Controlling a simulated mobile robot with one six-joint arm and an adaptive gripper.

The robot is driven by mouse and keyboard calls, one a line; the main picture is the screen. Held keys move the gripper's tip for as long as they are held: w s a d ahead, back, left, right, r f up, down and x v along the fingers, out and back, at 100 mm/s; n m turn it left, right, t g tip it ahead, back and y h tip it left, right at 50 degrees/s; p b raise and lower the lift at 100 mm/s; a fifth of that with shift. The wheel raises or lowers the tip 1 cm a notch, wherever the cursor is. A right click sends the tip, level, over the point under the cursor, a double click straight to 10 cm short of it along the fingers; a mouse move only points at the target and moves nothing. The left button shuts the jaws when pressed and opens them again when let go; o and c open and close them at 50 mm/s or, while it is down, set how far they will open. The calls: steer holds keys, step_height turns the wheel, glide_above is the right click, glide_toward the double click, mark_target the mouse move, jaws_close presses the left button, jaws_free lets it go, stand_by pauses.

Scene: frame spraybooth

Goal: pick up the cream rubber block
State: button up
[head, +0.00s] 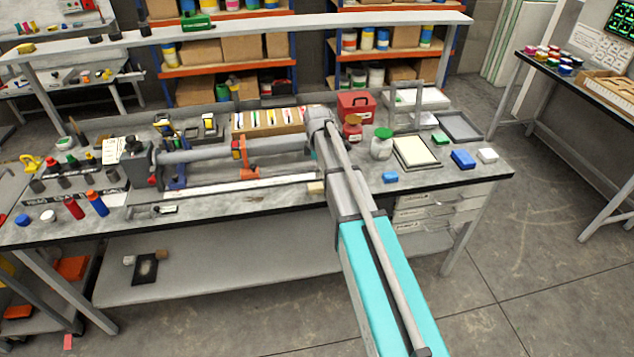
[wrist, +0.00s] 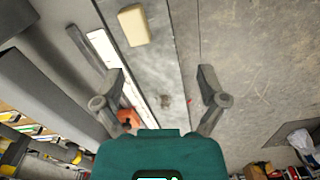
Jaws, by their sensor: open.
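The cream rubber block (wrist: 134,25) lies on the grey bench near its front edge, at the top of the wrist view. In the head view the cream block (head: 316,187) shows as a small pale piece at the right end of a long white bar, partly covered by my arm. My gripper (wrist: 160,76) is open and empty above the bench. The block is beyond the fingertips, up and a little left in the wrist view, apart from both fingers. I cannot make out the gripper in the head view.
The white bar (head: 225,185) lies along the bench, with an orange clamp (head: 247,165) behind it. Floor lies beyond the front edge.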

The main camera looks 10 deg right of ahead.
mark_target(316, 185)
steer(key=w, duration=0.1)
steer(key=w+r+n, duration=0.1)
steer(key=w+n+p, duration=0.1)
steer(key=shift+w+r, duration=0.2)
steer(key=shift+r, duration=0.05)
steer(key=shift+f, duration=0.1)
step_height(316, 185, down, 8)
steer(key=b, duration=0.8)
steer(key=shift+f+b, duration=0.2)
steer(key=shift+b, duration=0.2)
steer(key=shift+f, duration=0.1)
steer(key=shift+w+f+b, duration=0.15)
steer(key=shift+f+b, duration=1.15)
steer(key=shift+w+f+b, duration=0.1)
steer(key=shift+f+b, duration=1.15)
steer(key=shift+b, duration=0.05)
steer(key=shift+c, duration=0.2)
